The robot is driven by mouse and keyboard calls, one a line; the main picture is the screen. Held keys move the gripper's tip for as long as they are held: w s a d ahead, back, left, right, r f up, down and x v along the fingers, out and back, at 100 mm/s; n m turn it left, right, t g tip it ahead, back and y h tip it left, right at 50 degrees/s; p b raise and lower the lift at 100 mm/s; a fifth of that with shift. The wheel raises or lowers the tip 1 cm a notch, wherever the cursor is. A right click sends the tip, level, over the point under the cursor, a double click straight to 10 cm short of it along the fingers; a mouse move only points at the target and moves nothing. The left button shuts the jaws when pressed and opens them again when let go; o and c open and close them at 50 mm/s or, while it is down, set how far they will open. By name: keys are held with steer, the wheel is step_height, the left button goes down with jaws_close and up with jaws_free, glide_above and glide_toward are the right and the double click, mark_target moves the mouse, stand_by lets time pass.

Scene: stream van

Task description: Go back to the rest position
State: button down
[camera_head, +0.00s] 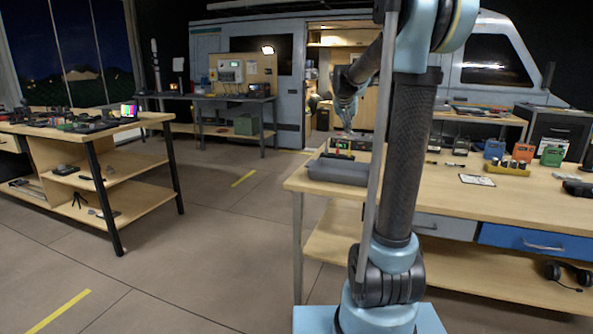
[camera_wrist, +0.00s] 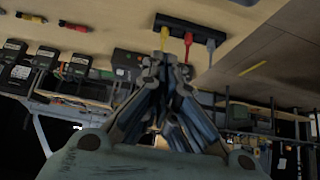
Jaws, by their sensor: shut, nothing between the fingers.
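My gripper (camera_head: 349,130) hangs fingers-down from the raised arm, above the left end of the long wooden workbench (camera_head: 470,199) in the head view. In the wrist view the fingers of my gripper (camera_wrist: 167,62) are drawn together and nothing shows between them. Beyond the fingertips is a black holder (camera_wrist: 190,28) with a red, a yellow and a grey plug. The fingers overlap the holder's plugs in the picture, but I cannot tell the distance.
A dark grey case (camera_head: 338,172) lies on the workbench's left end. Several coloured boxes (camera_head: 524,153) stand towards its right. Another wooden table (camera_head: 75,132) is at the left. Between the two tables the floor (camera_head: 215,230) is open.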

steer(key=s+f+n+g+y, duration=0.1)
steer(key=s+f, duration=0.7)
steer(key=s, duration=0.7)
steer(key=s+a+f+n+g+y, duration=0.1)
steer(key=s+f, duration=0.6)
steer(key=s, duration=0.9)
steer(key=s+a+f+n+g, duration=0.1)
steer(key=s+f, duration=0.7)
steer(key=s, duration=0.8)
steer(key=shift+s+a+f+n+g+y, duration=0.2)
steer(key=shift+f+n+g+y, duration=0.3)
steer(key=shift+g, duration=0.5)
steer(key=shift+r, duration=0.15)
steer(key=shift+w+f, duration=0.2)
steer(key=shift+w, duration=0.25)
